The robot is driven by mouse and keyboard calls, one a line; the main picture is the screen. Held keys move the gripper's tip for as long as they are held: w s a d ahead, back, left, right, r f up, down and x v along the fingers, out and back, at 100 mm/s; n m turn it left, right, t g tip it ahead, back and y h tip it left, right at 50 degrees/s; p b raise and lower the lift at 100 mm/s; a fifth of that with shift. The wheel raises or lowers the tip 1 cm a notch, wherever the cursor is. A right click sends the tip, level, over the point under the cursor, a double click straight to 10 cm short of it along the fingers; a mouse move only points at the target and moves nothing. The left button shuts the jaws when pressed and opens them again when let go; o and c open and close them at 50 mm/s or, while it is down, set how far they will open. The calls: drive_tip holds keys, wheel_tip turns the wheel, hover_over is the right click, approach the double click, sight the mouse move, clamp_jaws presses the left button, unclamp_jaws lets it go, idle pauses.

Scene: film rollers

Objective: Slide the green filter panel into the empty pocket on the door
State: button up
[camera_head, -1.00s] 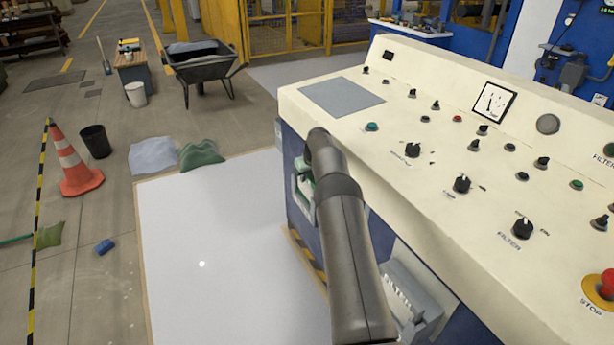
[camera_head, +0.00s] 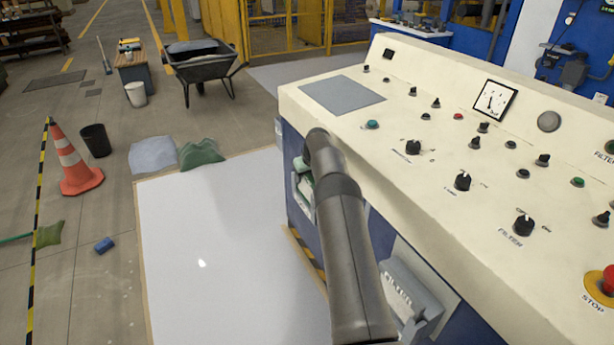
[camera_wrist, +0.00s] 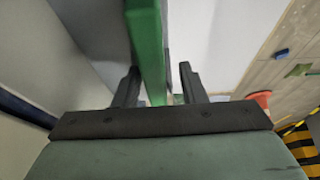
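In the wrist view a green panel (camera_wrist: 147,50) stands edge-on between the two dark fingers of my gripper (camera_wrist: 160,78). The fingers are apart; the panel lies nearer the left finger, and a gap shows between it and the right finger. In the head view a small piece of green (camera_head: 306,191) shows at a pale holder (camera_head: 297,167) on the console's blue front, left of my dark arm. My arm hides the gripper and most of that place there. A second pale, slotted holder (camera_head: 402,290) is on the front, further right. I cannot tell which pocket is empty.
The cream console top (camera_head: 440,180), with knobs, buttons and a gauge (camera_head: 494,98), overhangs the blue front close beside my arm. A white floor sheet (camera_head: 215,240) lies clear on the left. An orange cone (camera_head: 76,165) and a wheelbarrow (camera_head: 204,70) stand further off.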

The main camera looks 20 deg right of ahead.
drive_tip(key=shift+s+d+f, duration=0.2)
drive_tip(key=shift+d+f, duration=0.1)
drive_tip(key=shift+f, duration=0.15)
drive_tip(key=shift+s+d+r, duration=0.1)
drive_tip(key=shift+s+r, duration=0.05)
drive_tip(key=shift+r, duration=0.25)
drive_tip(key=v, duration=1.7)
drive_tip(key=shift+w+a+r, duration=0.25)
drive_tip(key=shift+a, duration=0.1)
